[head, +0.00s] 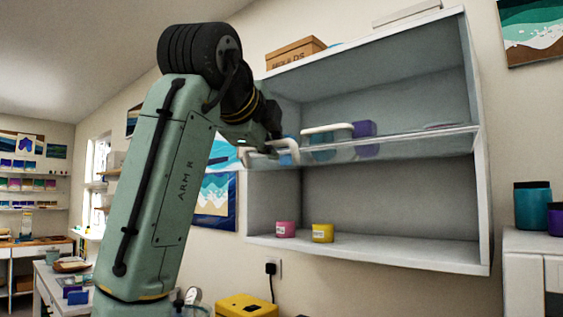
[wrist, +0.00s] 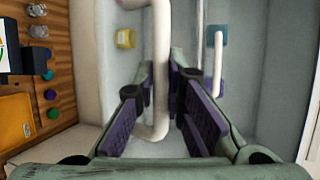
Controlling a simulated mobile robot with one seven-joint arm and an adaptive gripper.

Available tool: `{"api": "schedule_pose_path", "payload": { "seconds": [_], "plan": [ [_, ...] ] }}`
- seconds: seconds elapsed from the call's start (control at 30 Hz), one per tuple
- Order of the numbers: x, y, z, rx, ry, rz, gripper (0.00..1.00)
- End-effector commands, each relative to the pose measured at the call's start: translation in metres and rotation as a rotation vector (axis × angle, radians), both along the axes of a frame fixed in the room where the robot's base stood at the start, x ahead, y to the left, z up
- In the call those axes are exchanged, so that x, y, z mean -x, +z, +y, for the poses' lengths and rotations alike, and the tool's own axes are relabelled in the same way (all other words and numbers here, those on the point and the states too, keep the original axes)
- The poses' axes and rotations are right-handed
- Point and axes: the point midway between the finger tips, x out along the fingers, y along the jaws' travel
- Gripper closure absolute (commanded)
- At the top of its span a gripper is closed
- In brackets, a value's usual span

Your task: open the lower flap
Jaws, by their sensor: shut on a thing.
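The white cabinet (head: 483,200) has two compartments, one above the other. A clear pane (head: 420,145), which looks like the lower flap, stands out near level at mid-height, above the lower compartment. Its white bar handle (head: 290,146) is at the left end by my gripper (head: 268,150). In the wrist view this handle (wrist: 161,70) runs between my two purple-padded fingers (wrist: 162,100), which are shut on it. A second white handle (head: 325,128) is just above, and also shows in the wrist view (wrist: 218,65). The fingertips are partly hidden in the head view.
A pink jar (head: 285,229) and a yellow jar (head: 322,233) stand in the lower compartment, whose front looks uncovered. A purple jar (head: 365,128) stands in the upper one. A cardboard box (head: 294,52) sits on top. A side cabinet (head: 530,245) stands to the right.

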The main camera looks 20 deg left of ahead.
Motion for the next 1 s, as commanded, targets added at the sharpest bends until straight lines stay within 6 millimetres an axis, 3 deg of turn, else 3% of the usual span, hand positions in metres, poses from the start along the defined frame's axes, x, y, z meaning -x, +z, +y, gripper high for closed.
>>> {"api": "schedule_pose_path", "payload": {
  "seconds": [0.33, 0.9, 0.93, 1.0],
  "plan": [
    [0.000, 0.021, 0.003, -0.026, 0.000, 0.075, 1.00],
    [0.000, 0.023, 0.005, -0.031, 0.001, 0.089, 1.00],
    [0.000, 0.023, 0.005, -0.031, 0.001, 0.089, 0.88],
    [0.000, 0.023, 0.005, -0.031, 0.002, 0.090, 0.83]
  ]
}}
